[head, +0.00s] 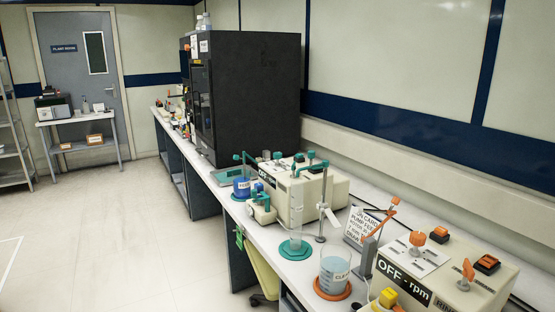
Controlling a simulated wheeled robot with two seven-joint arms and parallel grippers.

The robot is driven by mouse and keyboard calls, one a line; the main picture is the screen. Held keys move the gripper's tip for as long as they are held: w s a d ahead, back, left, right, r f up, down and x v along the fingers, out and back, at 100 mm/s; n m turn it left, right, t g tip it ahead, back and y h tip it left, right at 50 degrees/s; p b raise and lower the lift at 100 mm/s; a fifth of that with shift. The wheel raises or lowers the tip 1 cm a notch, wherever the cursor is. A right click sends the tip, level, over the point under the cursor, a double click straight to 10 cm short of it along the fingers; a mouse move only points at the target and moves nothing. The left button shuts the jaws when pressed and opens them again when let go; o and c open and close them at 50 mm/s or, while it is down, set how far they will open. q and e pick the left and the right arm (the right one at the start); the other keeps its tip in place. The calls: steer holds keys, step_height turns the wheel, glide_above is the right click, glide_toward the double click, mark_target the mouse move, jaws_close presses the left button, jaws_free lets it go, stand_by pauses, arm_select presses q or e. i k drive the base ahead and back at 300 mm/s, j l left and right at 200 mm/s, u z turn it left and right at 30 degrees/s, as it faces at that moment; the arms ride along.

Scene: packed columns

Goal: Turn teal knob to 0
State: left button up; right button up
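Small teal parts (311,155) show on and around the top of the cream pump unit (325,190) in the middle of the bench. One of them may be the teal knob, but they are too small and crowded to tell which, and its dial marks cannot be read. Neither of my grippers is in view.
A second cream unit with orange knobs (418,238) stands nearer at right. A glass column on a teal base (295,250), a clear beaker (334,271) and a white sign (359,228) crowd the bench. A black cabinet (250,100) stands behind. The floor at left is clear.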

mark_target(276, 155)
steer(key=z, duration=0.25)
steer(key=i+j+z, duration=0.15)
steer(key=z, duration=0.15)
steer(key=i+j+z, duration=0.15)
steer(key=z, duration=0.15)
steer(key=i+j+z, duration=0.1)
steer(key=j, duration=0.3)
steer(key=i+j+z, duration=0.15)
steer(key=j, duration=0.2)
steer(key=i+j+z, duration=0.1)
steer(key=j, duration=0.3)
steer(key=i+j+z, duration=0.15)
steer(key=j, duration=0.25)
steer(key=i+j, duration=0.1)
steer(key=j, duration=0.45)
steer(key=i+j, duration=0.1)
steer(key=j, duration=0.45)
steer(key=i+j, duration=0.15)
steer(key=j, duration=0.4)
steer(key=i+j, duration=0.1)
steer(key=j, duration=0.45)
